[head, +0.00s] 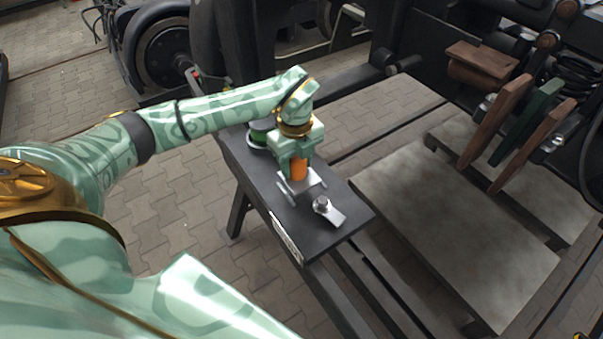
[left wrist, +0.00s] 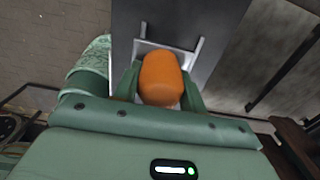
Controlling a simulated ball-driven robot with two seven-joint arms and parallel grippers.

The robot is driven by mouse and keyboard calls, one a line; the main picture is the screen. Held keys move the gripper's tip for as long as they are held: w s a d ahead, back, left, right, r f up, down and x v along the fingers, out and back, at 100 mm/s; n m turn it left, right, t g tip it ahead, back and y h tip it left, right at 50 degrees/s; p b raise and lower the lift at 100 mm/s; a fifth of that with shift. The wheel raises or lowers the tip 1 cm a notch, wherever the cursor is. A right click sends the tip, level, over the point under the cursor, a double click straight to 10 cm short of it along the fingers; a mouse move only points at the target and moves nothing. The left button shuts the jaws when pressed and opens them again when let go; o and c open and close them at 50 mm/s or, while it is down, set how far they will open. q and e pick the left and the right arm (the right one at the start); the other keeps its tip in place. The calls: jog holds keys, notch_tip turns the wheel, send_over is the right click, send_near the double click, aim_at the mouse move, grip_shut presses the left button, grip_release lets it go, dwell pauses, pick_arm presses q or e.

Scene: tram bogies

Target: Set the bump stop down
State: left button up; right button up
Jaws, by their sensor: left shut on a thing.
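The bump stop is an orange rounded cylinder (head: 299,169) held upright between the fingers of my left gripper (head: 297,164). In the left wrist view the orange bump stop (left wrist: 161,78) sits between the green fingers of the gripper (left wrist: 160,92). It is over a pale metal bracket or holder (head: 287,190) on the dark bench top; I cannot tell whether it touches the holder. The holder's raised bars (left wrist: 197,52) show beyond the bump stop in the left wrist view. The bump stop's lower end is partly hidden. My right gripper is not in view.
The narrow dark bench (head: 349,212) carries a metal clamp-like part (head: 326,210) near its right end and a round green-and-dark object (head: 258,137) behind my gripper. Bogie parts with brown and green plates (head: 497,118) stand at right. Paved floor (head: 175,215) lies left of the bench.

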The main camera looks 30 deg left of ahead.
aim_at(300, 173)
pick_arm(q)
jog(key=shift+w+f, duration=0.6)
jog(key=shift+f, duration=0.15)
jog(key=shift+w+f, duration=0.2)
jog(key=shift+f, duration=0.1)
notch_tip(300, 173, down, 3)
jog(key=shift+f+b, duration=0.1)
jog(key=shift+b, duration=0.6)
jog(key=shift+a, duration=0.1)
jog(key=o, duration=1.1)
notch_tip(300, 173, up, 12)
jog(key=p, duration=0.2)
jog(key=shift+p, duration=0.4)
